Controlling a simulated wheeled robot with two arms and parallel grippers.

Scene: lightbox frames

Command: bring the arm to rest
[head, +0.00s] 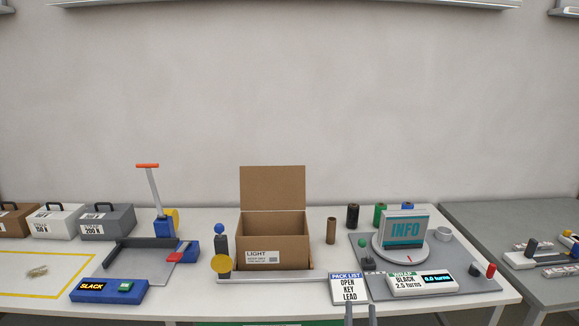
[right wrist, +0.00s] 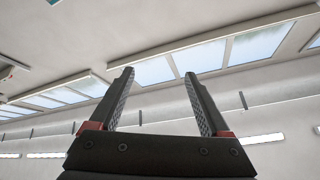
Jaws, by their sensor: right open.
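My right gripper (head: 361,314) shows only by its fingertips at the bottom edge of the head view, in front of the pack list card. In the right wrist view the right gripper (right wrist: 159,100) is open, with its two fingers apart and nothing between them. It points up toward the ceiling and wall. My left gripper is not in view.
Another table (head: 545,290) stands at right.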

